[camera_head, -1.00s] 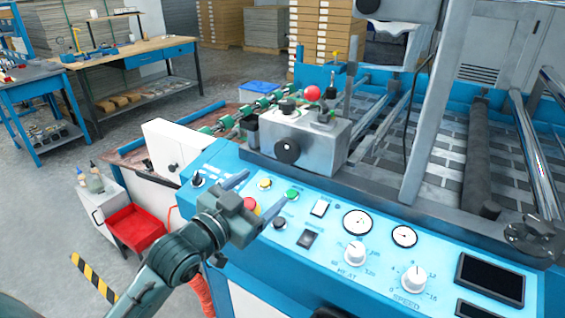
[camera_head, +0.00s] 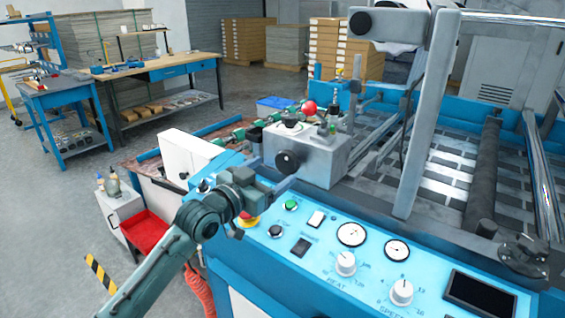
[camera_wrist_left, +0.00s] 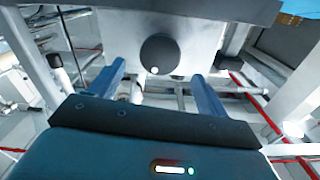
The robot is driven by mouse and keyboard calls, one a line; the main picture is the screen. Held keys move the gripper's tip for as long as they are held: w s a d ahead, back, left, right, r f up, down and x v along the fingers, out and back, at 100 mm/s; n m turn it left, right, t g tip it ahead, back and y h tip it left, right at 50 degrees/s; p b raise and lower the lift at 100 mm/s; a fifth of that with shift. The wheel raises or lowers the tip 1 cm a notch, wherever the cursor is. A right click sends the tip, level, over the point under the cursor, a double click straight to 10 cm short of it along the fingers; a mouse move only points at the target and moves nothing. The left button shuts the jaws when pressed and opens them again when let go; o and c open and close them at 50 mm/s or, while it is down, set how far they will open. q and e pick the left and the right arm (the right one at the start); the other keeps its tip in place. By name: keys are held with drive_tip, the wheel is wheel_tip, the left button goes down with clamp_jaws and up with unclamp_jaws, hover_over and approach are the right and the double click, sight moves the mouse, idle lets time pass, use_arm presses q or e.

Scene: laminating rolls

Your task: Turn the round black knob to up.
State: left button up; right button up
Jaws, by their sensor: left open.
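The round black knob (camera_head: 287,162) is on the front of a grey metal box (camera_head: 318,172) on the machine. In the left wrist view the knob (camera_wrist_left: 160,52) shows at the top middle, with a small white dot near its lower rim. My left gripper (camera_head: 262,172) is just left of the knob in the head view, above the blue panel. Its two fingers (camera_wrist_left: 158,72) are apart and empty, pointing towards the knob, one to each side in the wrist view. They appear clear of it. My right gripper is not in view.
The blue control panel (camera_head: 365,285) below carries several dials and buttons, and a red emergency button (camera_head: 247,216) sits close to my gripper. A red ball-topped lever (camera_head: 309,107) stands above the grey box. A white box (camera_head: 190,152) is to the left.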

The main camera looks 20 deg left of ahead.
sight(284, 163)
use_arm(q)
drive_tip(key=x, duration=0.5)
drive_tip(key=c, duration=1)
drive_tip(key=shift+o, duration=0.2)
drive_tip(key=shift+r+n+p, duration=0.2)
drive_tip(key=shift+n+p, duration=0.6)
drive_tip(key=shift+p, duration=0.15)
drive_tip(key=shift+f+n+p, duration=0.2)
drive_tip(key=shift+n+p, duration=0.1)
drive_tip(key=shift+n, duration=0.5)
drive_tip(key=o, duration=1)
drive_tip(key=shift+c, duration=0.2)
